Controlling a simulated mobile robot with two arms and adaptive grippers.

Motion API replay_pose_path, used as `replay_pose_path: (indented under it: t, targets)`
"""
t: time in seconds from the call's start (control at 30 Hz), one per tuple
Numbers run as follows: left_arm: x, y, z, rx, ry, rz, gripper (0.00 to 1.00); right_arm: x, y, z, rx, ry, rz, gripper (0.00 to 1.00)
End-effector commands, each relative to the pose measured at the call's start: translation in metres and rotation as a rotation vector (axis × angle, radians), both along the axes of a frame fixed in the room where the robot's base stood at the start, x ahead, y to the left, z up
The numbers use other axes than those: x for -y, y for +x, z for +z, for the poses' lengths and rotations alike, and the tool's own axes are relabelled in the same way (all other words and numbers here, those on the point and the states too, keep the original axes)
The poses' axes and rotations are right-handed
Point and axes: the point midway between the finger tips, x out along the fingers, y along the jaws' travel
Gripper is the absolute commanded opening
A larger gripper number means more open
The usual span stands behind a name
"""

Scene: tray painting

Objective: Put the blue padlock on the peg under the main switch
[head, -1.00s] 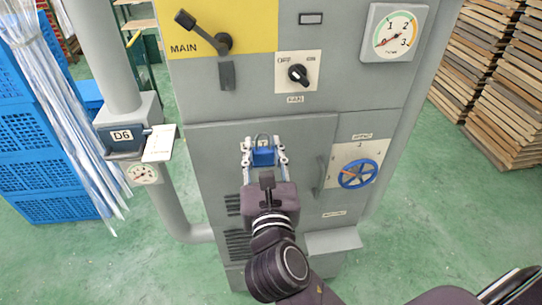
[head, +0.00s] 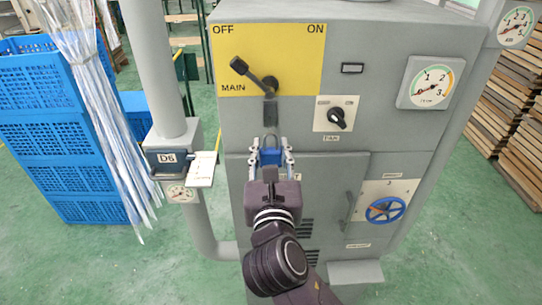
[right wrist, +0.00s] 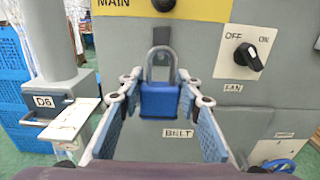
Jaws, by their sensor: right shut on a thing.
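My right gripper (head: 271,160) is shut on the blue padlock (head: 271,156), in front of the grey cabinet. In the right wrist view the padlock (right wrist: 160,101) is upright between the fingers, its metal shackle pointing up. The main switch (head: 254,76) is a black lever on the yellow panel, its handle tilted up to the left toward OFF. A dark tab under the switch (head: 270,110) is just above the shackle; it also shows in the right wrist view (right wrist: 162,36). I cannot tell a separate peg, nor whether the shackle touches the tab. My left gripper is not in view.
The grey cabinet (head: 232,190) also bears a fan knob (head: 337,117), a gauge (head: 431,83) and a blue handwheel (head: 385,210). A grey pipe (head: 150,70) with a D6 box (head: 168,160) stands left, beside blue crates (head: 60,170). Wooden pallets (head: 515,150) are stacked right.

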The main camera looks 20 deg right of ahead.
Motion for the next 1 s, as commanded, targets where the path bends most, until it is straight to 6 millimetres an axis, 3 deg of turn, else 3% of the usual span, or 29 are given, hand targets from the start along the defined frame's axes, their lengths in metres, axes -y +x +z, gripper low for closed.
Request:
replay_pose_path:
  t: [0.93,1.0]
  targets:
    - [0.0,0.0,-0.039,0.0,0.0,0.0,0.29,0.016,0.055,-0.006,0.003,0.0,-0.001,0.05]
    - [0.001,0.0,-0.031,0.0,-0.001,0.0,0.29,0.017,0.058,-0.004,0.0,-0.002,-0.001,0.05]
